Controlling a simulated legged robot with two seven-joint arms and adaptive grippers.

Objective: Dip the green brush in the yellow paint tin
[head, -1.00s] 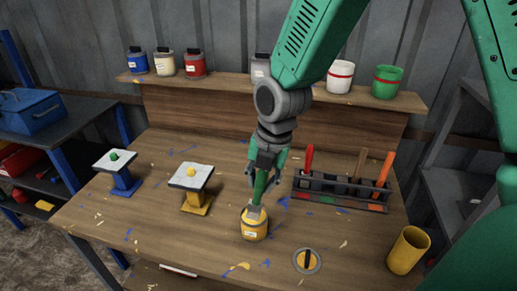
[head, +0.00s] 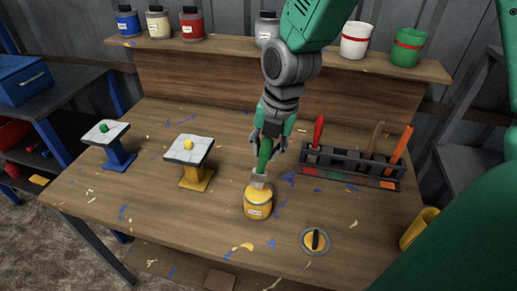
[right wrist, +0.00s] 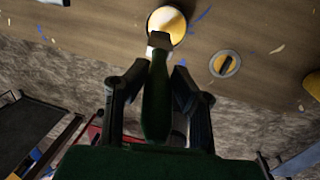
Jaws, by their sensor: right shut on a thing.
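The green brush (head: 263,158) is held by my right gripper (head: 268,147), which is shut on its handle. The brush points downward, and its metal ferrule (head: 259,177) is at the mouth of the yellow paint tin (head: 258,203). The bristles are hidden, so I cannot tell how deep they are. In the right wrist view the brush handle (right wrist: 157,100) lies between the two fingers, with the tin's yellow paint (right wrist: 167,23) beyond its tip. The tin stands upright on the bench. My left gripper is not in view.
The tin's lid (head: 315,241) lies on the bench to its right. A rack (head: 352,168) holds red, brown and orange handled tools. A yellow cup (head: 418,229) stands at the right edge. Two small stands (head: 188,150) are at left. Jars and pots line the back shelf (head: 230,43).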

